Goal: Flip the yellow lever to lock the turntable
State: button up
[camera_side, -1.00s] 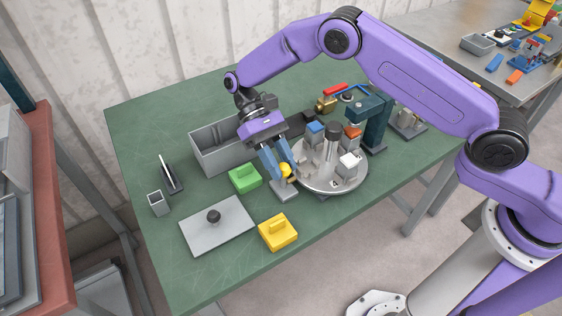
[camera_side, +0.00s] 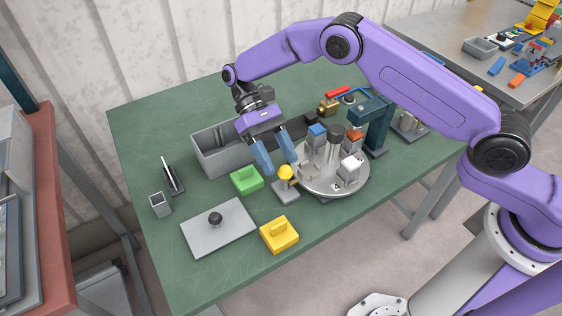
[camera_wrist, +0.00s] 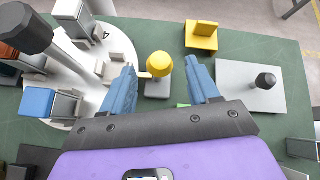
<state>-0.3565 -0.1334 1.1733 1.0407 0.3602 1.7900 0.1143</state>
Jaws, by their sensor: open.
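The yellow lever knob (camera_side: 286,172) tops a small grey block (camera_side: 285,192) at the left front edge of the round grey turntable (camera_side: 330,188). In the wrist view the yellow knob (camera_wrist: 159,65) shows between the blue fingers, with a pale bar pointing from it toward the turntable (camera_wrist: 128,55). My gripper (camera_side: 280,168) is open, its fingers just behind and above the knob. In the wrist view my gripper (camera_wrist: 165,80) has a finger on each side of the knob, with a clear gap on the right. Whether the left finger touches the bar I cannot tell.
A green block (camera_side: 246,181) and a grey bin (camera_side: 218,158) stand left of the lever. A yellow block (camera_side: 279,234) and a grey plate with a black knob (camera_side: 220,232) lie in front. Blocks and a dark-topped post (camera_side: 335,134) stand on the turntable. A teal press (camera_side: 377,122) is behind it.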

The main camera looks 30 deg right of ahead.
notch_tip(320, 180, up, 8)
jog(key=shift+w+f, duration=0.2)
jog(key=shift+w, duration=0.15)
jog(key=c, duration=0.3)
jog(key=s, duration=0.1)
jog(key=s+f+n+h, duration=0.1)
jog(key=a, duration=0.1)
jog(key=shift+s+f+n+h, duration=0.25)
jog(key=shift+s+n+h, duration=0.15)
grip_shut()
jog(key=s+f+n+t+h, duration=0.2)
jog(key=s+f+n+h, duration=0.1)
jog(key=s+n+h, duration=0.3)
jog(key=m+t+y, duration=0.5)
jog(key=m+t, duration=1.9)
jog(key=m, duration=0.7)
send_near(288, 177)
jog(key=x, duration=0.7)
